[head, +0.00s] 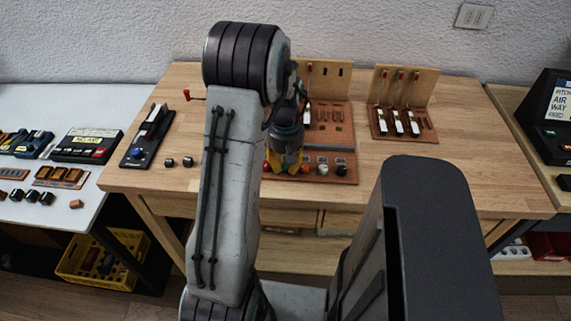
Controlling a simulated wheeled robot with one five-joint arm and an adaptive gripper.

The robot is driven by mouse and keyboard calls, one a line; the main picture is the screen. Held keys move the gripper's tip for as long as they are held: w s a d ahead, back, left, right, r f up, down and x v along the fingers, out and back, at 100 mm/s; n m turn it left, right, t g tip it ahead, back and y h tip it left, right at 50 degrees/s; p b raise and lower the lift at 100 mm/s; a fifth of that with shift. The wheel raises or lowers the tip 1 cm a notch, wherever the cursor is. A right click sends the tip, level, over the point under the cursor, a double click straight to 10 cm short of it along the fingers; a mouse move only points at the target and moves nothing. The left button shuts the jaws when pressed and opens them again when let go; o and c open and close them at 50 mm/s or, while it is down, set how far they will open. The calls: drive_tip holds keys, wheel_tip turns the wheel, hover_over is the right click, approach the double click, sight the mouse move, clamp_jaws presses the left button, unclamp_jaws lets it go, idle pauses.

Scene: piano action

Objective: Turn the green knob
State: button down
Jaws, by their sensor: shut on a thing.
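The wooden board (337,113) with the knobs stands on the table, partly behind my arm. My gripper (284,168) points down at the board's front edge, its yellow fingers shut on the green knob (289,169), of which only a little green shows between and below the fingers. How far the knob is turned cannot be told. A red knob (266,167) and an orange knob (305,169) sit close on either side.
More small knobs (323,169) line the board's front right. A second board with white keys (398,121) stands to the right. Bare wooden table (450,150) is free at right.

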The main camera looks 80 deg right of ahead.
drive_tip(key=shift+n, duration=0.8)
drive_tip(key=c, duration=1)
unclamp_jaws()
wheel_tip(320, 180, up, 12)
drive_tip(key=shift+f, duration=0.1)
idle(0.3)
